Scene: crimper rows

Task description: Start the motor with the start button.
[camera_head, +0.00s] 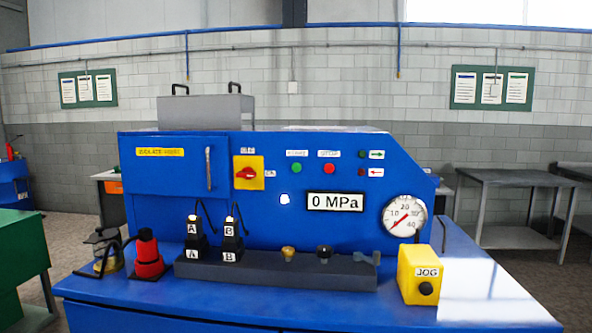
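A blue machine (250,215) fills the middle of the view. A green round button (297,168) sits on its front panel, under a small white label too small to read surely. A red round button (325,168) sits just right of it, under a similar label. A red rotary switch (247,173) on a yellow plate is further left. The display (335,202) below reads 0 MPa. The dial gauge (404,216) needle points to the lower left. Neither of my grippers is in view, and nothing covers the buttons.
A yellow JOG box (419,275) stands on the right of the blue ledge. A dark block (275,270) with knobs and upright A and B connectors (196,240) runs along the ledge. A red bottle-shaped object (147,255) stands left. Grey tables (520,180) stand behind right.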

